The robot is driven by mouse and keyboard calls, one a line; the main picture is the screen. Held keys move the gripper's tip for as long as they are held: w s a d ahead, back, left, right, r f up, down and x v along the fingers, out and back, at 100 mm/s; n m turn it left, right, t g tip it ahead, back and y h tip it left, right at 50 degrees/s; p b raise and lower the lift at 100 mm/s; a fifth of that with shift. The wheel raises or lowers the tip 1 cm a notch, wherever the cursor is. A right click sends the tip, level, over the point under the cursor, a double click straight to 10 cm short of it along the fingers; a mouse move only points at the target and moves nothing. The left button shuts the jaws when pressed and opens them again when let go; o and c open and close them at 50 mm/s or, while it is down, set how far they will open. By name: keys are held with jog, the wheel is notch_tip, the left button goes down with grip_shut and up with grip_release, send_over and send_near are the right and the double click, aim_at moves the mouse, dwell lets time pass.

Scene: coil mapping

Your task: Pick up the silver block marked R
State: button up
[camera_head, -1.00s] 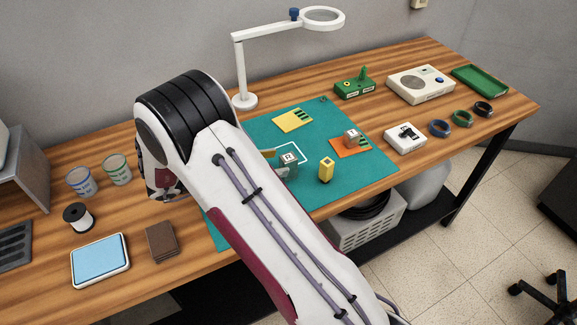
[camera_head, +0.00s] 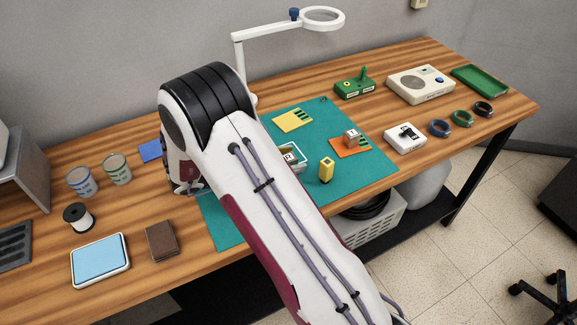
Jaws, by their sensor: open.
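One silver block (camera_head: 351,133) with a white label stands on the orange card on the teal mat. A second silver block (camera_head: 291,157) with a white label sits by the white outline on the mat, partly hidden by my arm. The labels are too small to read, so I cannot tell which is marked R. My gripper (camera_head: 189,187) hangs at the left edge of the mat, left of both blocks and apart from them. It is open and mostly hidden behind my wrist; nothing shows in it.
A yellow block (camera_head: 326,170) stands between the silver blocks, towards the front. A magnifier lamp (camera_head: 240,65) rises behind the mat. Cups (camera_head: 117,169), a thread spool (camera_head: 78,217) and a brown pad (camera_head: 162,241) lie near the gripper. The mat's front right (camera_head: 360,180) is clear.

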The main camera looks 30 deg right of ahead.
aim_at(288, 157)
grip_shut()
jog(key=shift+r, duration=0.1)
jog(key=shift+r, duration=4.95)
